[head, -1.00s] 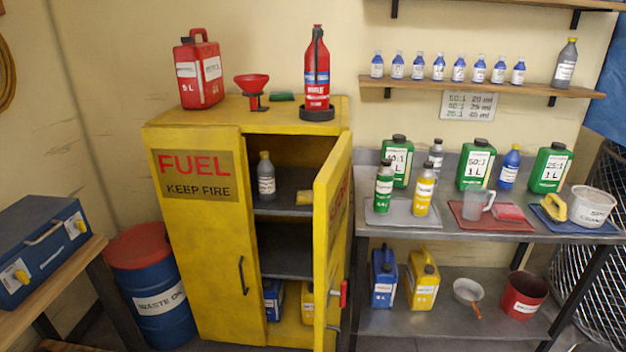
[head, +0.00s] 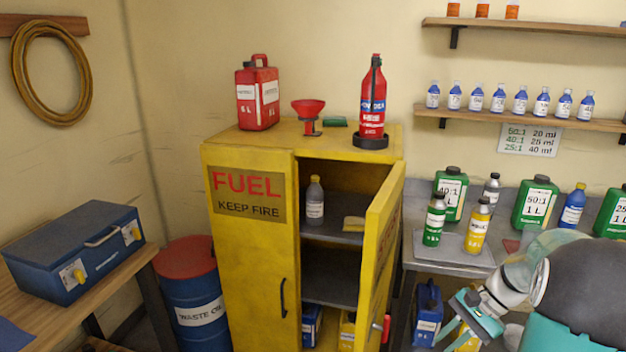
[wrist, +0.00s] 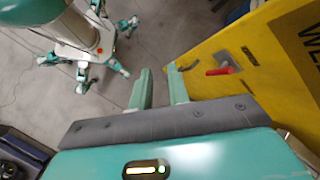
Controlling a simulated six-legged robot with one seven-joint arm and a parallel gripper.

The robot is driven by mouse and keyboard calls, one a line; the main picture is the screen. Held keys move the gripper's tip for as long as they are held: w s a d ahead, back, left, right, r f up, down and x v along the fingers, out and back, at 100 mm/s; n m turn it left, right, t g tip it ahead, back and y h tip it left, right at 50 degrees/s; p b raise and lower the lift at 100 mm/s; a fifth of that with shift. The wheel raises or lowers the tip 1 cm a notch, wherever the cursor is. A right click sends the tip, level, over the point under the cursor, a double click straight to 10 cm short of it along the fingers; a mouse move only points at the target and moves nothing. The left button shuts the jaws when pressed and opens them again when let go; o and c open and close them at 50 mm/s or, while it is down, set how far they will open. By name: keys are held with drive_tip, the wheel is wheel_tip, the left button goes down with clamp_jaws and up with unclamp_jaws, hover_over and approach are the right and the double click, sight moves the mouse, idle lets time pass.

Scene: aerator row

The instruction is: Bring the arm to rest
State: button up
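My gripper (head: 456,334) shows at the lower right of the head view, just right of the yellow cabinet's half-open door (head: 384,245) and in front of the steel bench. In the wrist view my gripper (wrist: 158,74) has its two teal fingers apart, with bare floor showing between them and nothing held. The yellow door (wrist: 255,65) with its red-gripped latch (wrist: 222,71) is close beyond the right finger; I see no clear contact. My arm reaches in from the right edge of the head view and hides part of the bench.
The yellow fuel cabinet (head: 240,255) stands open, a grey bottle (head: 315,203) on its upper shelf. Green cans and bottles stand on the steel bench (head: 415,222). A blue waste-oil drum (head: 195,310) and blue toolbox (head: 75,250) are left. Grey floor (wrist: 45,95) is open below.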

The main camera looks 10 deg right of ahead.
drive_tip(key=s+a+r+n+t+h, duration=0.1)
drive_tip(key=s+a+r+n+h, duration=0.1)
drive_tip(key=s+a+r+n, duration=0.2)
drive_tip(key=s+a+r+n+t+h, duration=0.2)
drive_tip(key=s+a+r+n, duration=0.2)
drive_tip(key=a, duration=0.7)
drive_tip(key=s+a+r+n+t+h, duration=0.2)
drive_tip(key=s+a+r+n+h, duration=0.1)
drive_tip(key=s+a+r+n, duration=0.1)
drive_tip(key=a+r+n, duration=0.1)
drive_tip(key=a+r, duration=0.1)
drive_tip(key=a, duration=0.1)
drive_tip(key=shift+s+a+r, duration=0.15)
drive_tip(key=shift+s+a, duration=0.2)
drive_tip(key=shift+s, duration=0.05)
drive_tip(key=shift+d, duration=0.1)
